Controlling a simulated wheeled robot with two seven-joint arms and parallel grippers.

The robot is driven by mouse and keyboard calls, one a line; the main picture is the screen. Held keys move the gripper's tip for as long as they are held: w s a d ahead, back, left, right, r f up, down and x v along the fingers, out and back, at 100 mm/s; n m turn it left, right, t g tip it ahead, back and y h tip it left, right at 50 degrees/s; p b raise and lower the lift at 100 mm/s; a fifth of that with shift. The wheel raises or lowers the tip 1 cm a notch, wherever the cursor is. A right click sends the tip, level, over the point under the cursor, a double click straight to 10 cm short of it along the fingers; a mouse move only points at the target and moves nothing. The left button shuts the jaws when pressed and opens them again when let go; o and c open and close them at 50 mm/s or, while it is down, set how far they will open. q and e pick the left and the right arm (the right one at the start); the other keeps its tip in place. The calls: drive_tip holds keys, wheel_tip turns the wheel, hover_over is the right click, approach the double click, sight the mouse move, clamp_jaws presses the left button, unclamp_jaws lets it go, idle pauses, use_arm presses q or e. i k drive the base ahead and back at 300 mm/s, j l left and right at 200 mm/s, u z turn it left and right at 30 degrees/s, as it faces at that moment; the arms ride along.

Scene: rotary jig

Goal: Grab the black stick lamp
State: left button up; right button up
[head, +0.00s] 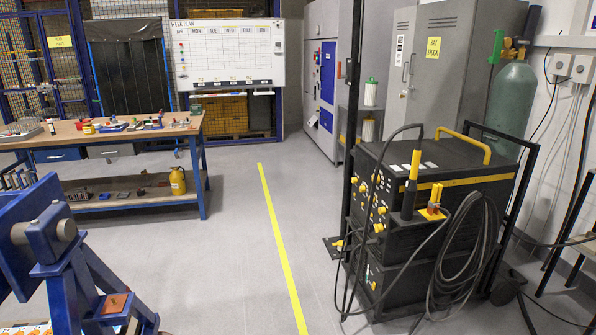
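I cannot make out a black stick lamp for certain. An upright stick-like tool (411,185), yellow above and black below, stands at the front of the black welding machine (440,240) on the right, close to a cable; I cannot tell if it is a lamp. Small items, too small to name, lie on the wooden workbench (60,136) at the left. Neither of my grippers is in view.
A blue rotary jig (50,235) stands at the near left. A yellow floor line (281,245) runs through clear grey floor between bench and welding machine. Cables (465,245) hang at the machine's front. A green gas cylinder (511,98) and grey cabinets (425,75) stand behind.

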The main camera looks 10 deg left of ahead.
sight(50, 122)
drive_tip(key=i+u, duration=0.25)
drive_tip(key=i, duration=0.45)
drive_tip(key=i+u, duration=0.25)
drive_tip(key=i, duration=0.4)
drive_tip(key=i+l+u, duration=0.25)
drive_tip(key=i, duration=0.45)
drive_tip(key=i+u, duration=0.15)
drive_tip(key=i, duration=0.65)
drive_tip(key=i+u, duration=0.1)
drive_tip(key=i, duration=0.65)
drive_tip(key=i+l+u, duration=0.15)
drive_tip(key=i, duration=0.6)
drive_tip(key=i+j+u, duration=0.25)
drive_tip(key=i+u, duration=0.2)
drive_tip(key=i, duration=0.25)
drive_tip(key=i+u, duration=0.45)
drive_tip(key=i, duration=0.25)
drive_tip(key=i+j+u, duration=0.15)
drive_tip(key=i+j, duration=0.3)
drive_tip(key=j, duration=0.2)
drive_tip(key=i+j+u, duration=0.1)
drive_tip(key=i+j, duration=0.35)
drive_tip(key=j, duration=0.2)
drive_tip(key=i+j+z, duration=0.1)
drive_tip(key=i+j, duration=0.4)
drive_tip(key=i, duration=0.15)
